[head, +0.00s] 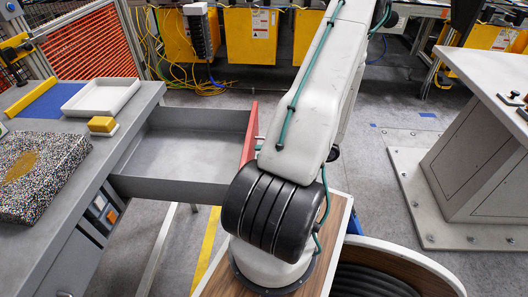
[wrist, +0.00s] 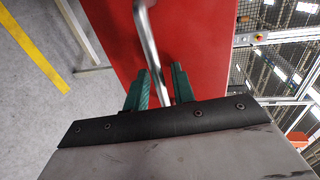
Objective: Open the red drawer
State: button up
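The red drawer is open, and its grey tray (head: 185,150) sticks out to the right from the grey bench. Its inside looks empty. Its red front panel (head: 249,137) stands upright at the right end, and the panel fills much of the wrist view (wrist: 205,45). A bent metal bar handle (wrist: 151,45) runs down the panel in the wrist view. My gripper (wrist: 160,78) has its two green fingers on either side of the bar, close against it. In the head view my arm covers most of the gripper and handle.
On the bench lie a speckled block (head: 40,175), a white tray (head: 101,97) and a yellow block (head: 102,125). A grey pedestal (head: 485,165) stands at the right. Bare floor with a yellow line (head: 207,245) lies below the drawer.

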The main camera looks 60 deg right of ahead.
jog(key=shift+s, duration=0.1)
jog(key=v, duration=0.7)
jog(key=shift+s, duration=0.3)
jog(key=shift+d, duration=0.1)
dwell(0.3)
